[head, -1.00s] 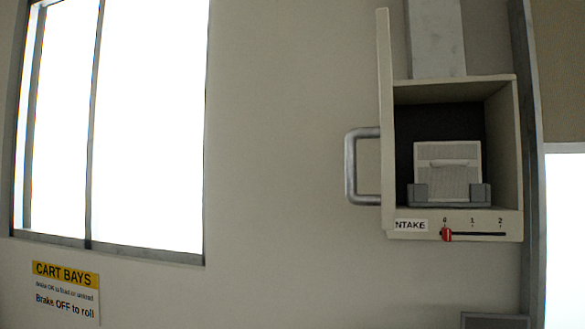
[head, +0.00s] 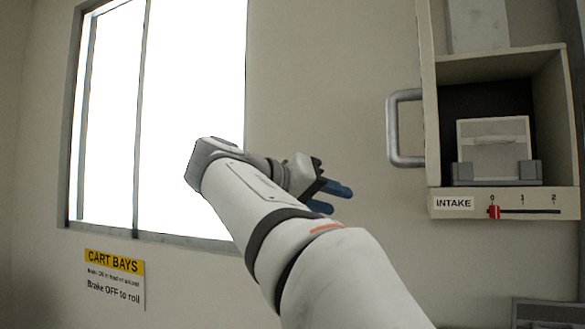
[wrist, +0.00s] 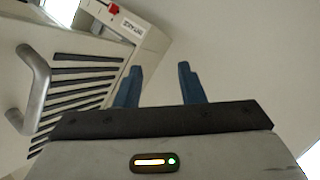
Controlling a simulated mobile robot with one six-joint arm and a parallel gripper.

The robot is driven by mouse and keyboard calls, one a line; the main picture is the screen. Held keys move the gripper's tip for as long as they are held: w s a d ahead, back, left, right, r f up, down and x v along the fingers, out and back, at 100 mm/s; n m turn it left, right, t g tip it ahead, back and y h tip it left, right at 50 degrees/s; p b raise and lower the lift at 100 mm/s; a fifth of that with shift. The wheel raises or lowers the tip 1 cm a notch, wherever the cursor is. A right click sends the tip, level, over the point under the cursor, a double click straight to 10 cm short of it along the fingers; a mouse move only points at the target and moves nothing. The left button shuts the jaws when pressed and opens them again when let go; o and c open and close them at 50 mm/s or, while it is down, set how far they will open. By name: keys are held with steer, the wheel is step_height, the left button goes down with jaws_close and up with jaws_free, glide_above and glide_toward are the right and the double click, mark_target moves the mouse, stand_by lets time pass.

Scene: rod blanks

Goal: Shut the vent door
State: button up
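The vent door (head: 428,110) stands open at the left side of the intake box (head: 508,202), seen almost edge-on in the head view. Its grey bar handle (head: 391,130) sticks out to the left. In the wrist view the slotted door (wrist: 82,88) and its handle (wrist: 36,85) are at the left. My gripper (head: 338,199) is left of the handle and a little lower in the head view, touching nothing. In the wrist view its blue fingers (wrist: 158,75) are apart with nothing between them.
Inside the box a pale filter panel (head: 492,135) sits upright in a grey holder (head: 462,173). A red slider (head: 493,212) is at 0 below it. A window (head: 190,110) and a "CART BAYS" sign (head: 115,280) are at the left. The wall between is bare.

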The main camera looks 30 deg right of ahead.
steer(key=s+r+m+g+h+b, duration=0.1)
steer(key=s+r+m+g+h, duration=0.2)
steer(key=r+m, duration=0.4)
steer(key=m+g+y, duration=0.1)
steer(key=m+g, duration=0.4)
steer(key=m, duration=0.1)
glide_toward(393, 130)
steer(key=d, duration=0.3)
steer(key=shift+p+x, duration=3.8)
steer(key=shift+p, duration=0.3)
steer(key=shift+s+r, duration=0.1)
jaws_close()
